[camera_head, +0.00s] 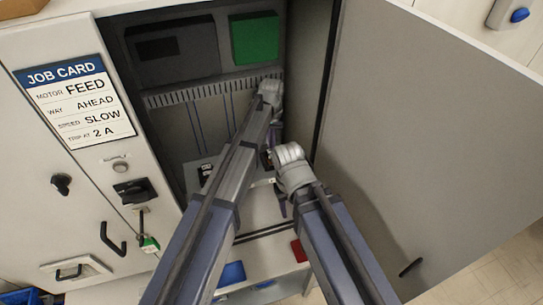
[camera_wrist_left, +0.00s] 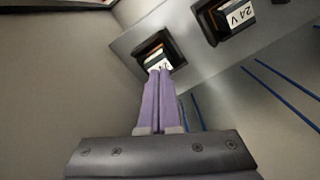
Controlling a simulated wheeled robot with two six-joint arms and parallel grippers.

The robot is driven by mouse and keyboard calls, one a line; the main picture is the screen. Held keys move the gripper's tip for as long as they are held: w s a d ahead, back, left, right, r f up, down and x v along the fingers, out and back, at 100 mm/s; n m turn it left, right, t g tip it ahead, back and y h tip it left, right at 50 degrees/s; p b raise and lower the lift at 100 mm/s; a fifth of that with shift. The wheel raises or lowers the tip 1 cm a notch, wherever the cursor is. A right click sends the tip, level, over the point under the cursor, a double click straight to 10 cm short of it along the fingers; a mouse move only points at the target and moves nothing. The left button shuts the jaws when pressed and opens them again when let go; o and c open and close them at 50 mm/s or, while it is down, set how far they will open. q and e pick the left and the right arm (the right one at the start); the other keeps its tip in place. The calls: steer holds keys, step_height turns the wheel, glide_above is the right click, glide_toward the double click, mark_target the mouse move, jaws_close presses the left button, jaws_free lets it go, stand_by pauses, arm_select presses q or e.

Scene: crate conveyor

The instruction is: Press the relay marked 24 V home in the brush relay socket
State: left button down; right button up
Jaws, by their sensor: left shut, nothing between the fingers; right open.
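In the left wrist view my left gripper (camera_wrist_left: 160,74) has its two purple fingers together, with nothing between them. Their tips are at the face of a relay (camera_wrist_left: 155,57) with a white label, in a black socket (camera_wrist_left: 147,45). The fingertips cover part of that label; I cannot tell whether they touch it or how deep the relay sits. A second relay marked 24 V (camera_wrist_left: 239,16) sits in another black socket (camera_wrist_left: 211,24) to the right. My right gripper (camera_head: 281,203) is open and empty near the cabinet opening.
The open cabinet door (camera_head: 430,120) stands to the right. A job card (camera_head: 80,100) is on the left front panel, above a black knob (camera_head: 62,184) and a switch (camera_head: 131,190). A green block (camera_head: 255,38) is high inside the cabinet. Blue wires (camera_wrist_left: 280,95) run beside the sockets.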

arm_select(q)
steer(key=shift+f+b, duration=0.95)
steer(key=shift+f, duration=0.05)
stand_by(0.3)
steer(key=shift+r, duration=0.1)
step_height(320, 180, up, 6)
steer(key=p, duration=0.6)
stand_by(0.4)
steer(key=s+a+f+b, duration=0.3)
steer(key=s+f+b, duration=0.6)
steer(key=s, duration=0.4)
steer(key=s+a+f+m+y+b, duration=0.1)
steer(key=s+a+f+b, duration=0.2)
steer(key=s+f+b, duration=0.6)
steer(key=s+f, duration=0.1)
steer(key=s, duration=0.3)
steer(key=shift+s+b, duration=0.4)
